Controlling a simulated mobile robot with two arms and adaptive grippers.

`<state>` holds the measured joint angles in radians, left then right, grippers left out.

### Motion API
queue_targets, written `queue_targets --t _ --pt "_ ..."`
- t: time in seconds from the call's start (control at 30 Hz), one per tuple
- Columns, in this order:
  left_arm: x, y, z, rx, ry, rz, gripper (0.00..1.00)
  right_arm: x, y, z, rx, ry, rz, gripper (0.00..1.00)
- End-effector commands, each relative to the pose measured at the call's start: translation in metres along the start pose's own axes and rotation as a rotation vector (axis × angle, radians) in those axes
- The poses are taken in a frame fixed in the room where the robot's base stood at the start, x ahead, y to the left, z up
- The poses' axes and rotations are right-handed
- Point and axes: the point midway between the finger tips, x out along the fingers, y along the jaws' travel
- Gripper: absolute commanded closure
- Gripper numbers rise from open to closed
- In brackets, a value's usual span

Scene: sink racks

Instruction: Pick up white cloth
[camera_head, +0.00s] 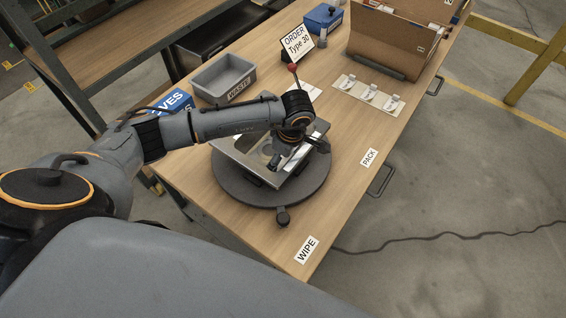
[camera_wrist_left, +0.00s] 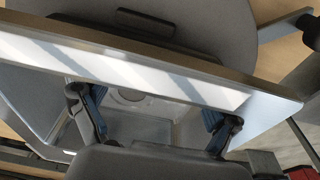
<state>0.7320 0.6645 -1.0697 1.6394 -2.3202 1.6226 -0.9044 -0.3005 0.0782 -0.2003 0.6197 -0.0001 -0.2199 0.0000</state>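A flat white piece (camera_head: 308,90) lies on the table behind my left arm, partly hidden by it. I cannot tell whether it is the white cloth. My left gripper (camera_head: 277,161) is over the metal sink (camera_head: 299,180), which rests on a round grey turntable (camera_head: 240,190). In the left wrist view the two blue-padded fingers of the gripper (camera_wrist_left: 156,122) are spread apart with nothing visible between them. They point into the sink basin, where a round drain (camera_wrist_left: 128,95) shows. The metal sink rim (camera_wrist_left: 150,72) crosses that view. My right gripper is not in view.
An ORDER sign (camera_head: 298,43), a blue container (camera_head: 322,17) and a cardboard box (camera_head: 392,42) are at the back. Several small white items (camera_head: 368,93) lie at right. Table near the WIPE label (camera_head: 306,250) is clear.

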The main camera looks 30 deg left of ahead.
Motion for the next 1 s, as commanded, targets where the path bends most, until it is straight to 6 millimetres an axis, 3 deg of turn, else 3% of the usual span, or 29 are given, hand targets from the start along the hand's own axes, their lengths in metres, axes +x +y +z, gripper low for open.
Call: queue_targets --t 0.03,0.17,0.27,0.7,1.0 --pt "0.0 0.0 0.0 0.0 0.0 0.0 0.21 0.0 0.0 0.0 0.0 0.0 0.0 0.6" --pt "0.0 0.0 0.0 0.0 0.0 0.0 0.48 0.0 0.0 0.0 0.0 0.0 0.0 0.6" --pt "0.0 0.0 0.0 0.0 0.0 0.0 0.56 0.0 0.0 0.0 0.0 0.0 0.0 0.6" --pt "-0.005 0.004 -0.004 0.0 0.001 0.003 0.56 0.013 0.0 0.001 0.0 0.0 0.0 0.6" --pt "-0.057 0.005 -0.012 0.0 0.001 0.007 0.56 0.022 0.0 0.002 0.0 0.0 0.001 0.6"
